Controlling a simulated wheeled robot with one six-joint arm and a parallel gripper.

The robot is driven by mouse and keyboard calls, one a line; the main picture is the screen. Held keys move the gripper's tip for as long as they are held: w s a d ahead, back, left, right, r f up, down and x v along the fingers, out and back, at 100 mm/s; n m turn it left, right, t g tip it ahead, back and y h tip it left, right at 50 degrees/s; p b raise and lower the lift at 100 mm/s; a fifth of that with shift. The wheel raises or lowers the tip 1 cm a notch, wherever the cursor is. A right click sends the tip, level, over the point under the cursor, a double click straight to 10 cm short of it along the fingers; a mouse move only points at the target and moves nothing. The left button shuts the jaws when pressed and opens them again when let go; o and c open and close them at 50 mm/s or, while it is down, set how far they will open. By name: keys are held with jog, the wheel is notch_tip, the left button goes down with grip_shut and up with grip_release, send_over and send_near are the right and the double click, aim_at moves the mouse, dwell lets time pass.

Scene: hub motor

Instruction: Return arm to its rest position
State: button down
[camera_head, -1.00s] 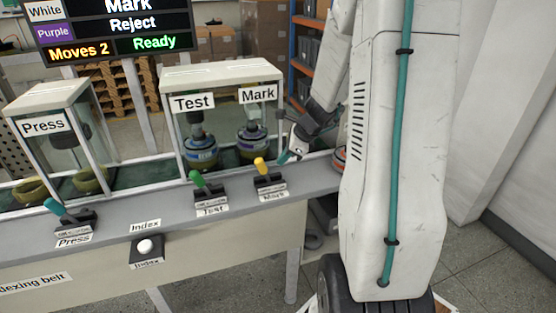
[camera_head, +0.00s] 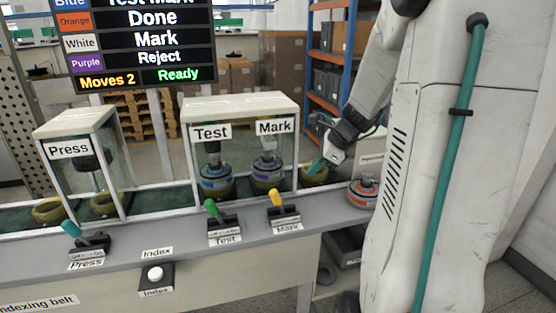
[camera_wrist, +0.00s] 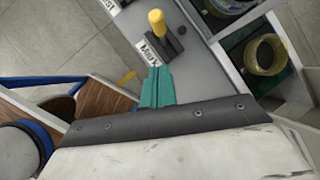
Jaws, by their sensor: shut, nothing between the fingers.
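My gripper (camera_head: 318,165) is at the right end of the indexing belt station, to the right of the Mark booth. Its teal fingers are shut and empty; they also show in the wrist view (camera_wrist: 157,88). In the head view the fingertips appear in front of an olive ring-shaped holder (camera_head: 314,177); I cannot tell the gap. In the wrist view the fingers point toward the yellow Mark lever (camera_wrist: 157,22), apart from it. My arm comes down from the upper right.
The Press (camera_head: 72,228), Test (camera_head: 211,207) and Mark (camera_head: 277,197) levers line the front ledge, with a white Index button (camera_head: 155,273) below. Motors stand inside the Test and Mark booths. An orange-banded motor (camera_head: 363,191) sits at the right end. The sign (camera_head: 141,45) reads Moves 2, Ready.

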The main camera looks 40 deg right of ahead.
jog(key=s+a+r+n+g+h, duration=0.1)
jog(key=s+a+r+n+g, duration=0.1)
jog(key=s+a+n, duration=0.7)
jog(key=s+a+r+n+g+h, duration=0.2)
jog(key=s+a+r+n, duration=0.3)
jog(key=s+a+n, duration=0.5)
jog(key=a+n, duration=0.7)
jog(key=n, duration=0.1)
jog(key=shift+s+r+n, duration=0.15)
jog(key=shift+s+n, duration=0.05)
jog(key=shift+n, duration=0.1)
